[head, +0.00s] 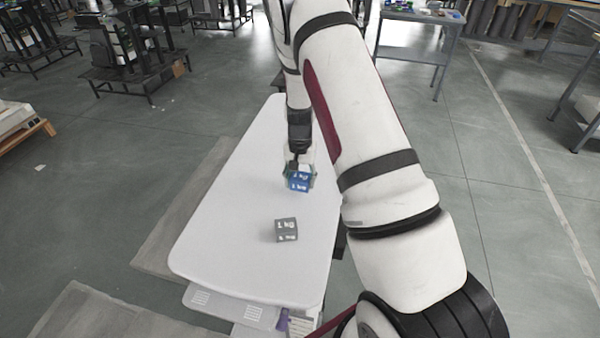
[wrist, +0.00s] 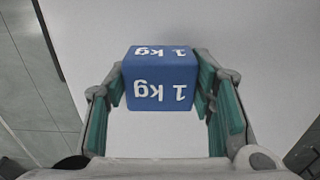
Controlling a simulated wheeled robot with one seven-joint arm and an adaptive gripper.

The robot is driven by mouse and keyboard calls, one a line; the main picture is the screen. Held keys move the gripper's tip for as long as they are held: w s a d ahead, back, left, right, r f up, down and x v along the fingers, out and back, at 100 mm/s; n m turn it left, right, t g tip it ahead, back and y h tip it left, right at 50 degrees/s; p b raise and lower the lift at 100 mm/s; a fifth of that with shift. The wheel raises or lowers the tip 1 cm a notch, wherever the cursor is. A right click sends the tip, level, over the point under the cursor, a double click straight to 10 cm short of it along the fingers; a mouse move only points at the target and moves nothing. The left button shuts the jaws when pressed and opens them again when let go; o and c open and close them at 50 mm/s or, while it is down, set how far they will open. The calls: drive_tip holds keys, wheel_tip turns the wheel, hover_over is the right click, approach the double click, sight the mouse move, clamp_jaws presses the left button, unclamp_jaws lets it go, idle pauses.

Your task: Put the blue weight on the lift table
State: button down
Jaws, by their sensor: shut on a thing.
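The blue weight (head: 299,181) is a cube marked "1 kg". It also fills the middle of the wrist view (wrist: 160,80). My gripper (head: 300,172) is shut on it, with a green-padded finger against each side; the fingers also show in the wrist view (wrist: 163,95). The lift table (head: 225,225) has a long white top with rounded corners and lies under the gripper. The blue weight is over this white top; I cannot tell whether it touches the surface.
A grey weight (head: 286,230) marked "1 kg" stands on the white top, nearer than the blue one. Bare white surface lies to the left of both weights. A grey workbench (head: 420,18) stands at the back right. Black-framed equipment (head: 135,50) stands at the back left.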

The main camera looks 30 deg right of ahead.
drive_tip(key=shift+f, duration=1.1)
drive_tip(key=shift+f, duration=0.15)
drive_tip(key=c, duration=0.7)
unclamp_jaws()
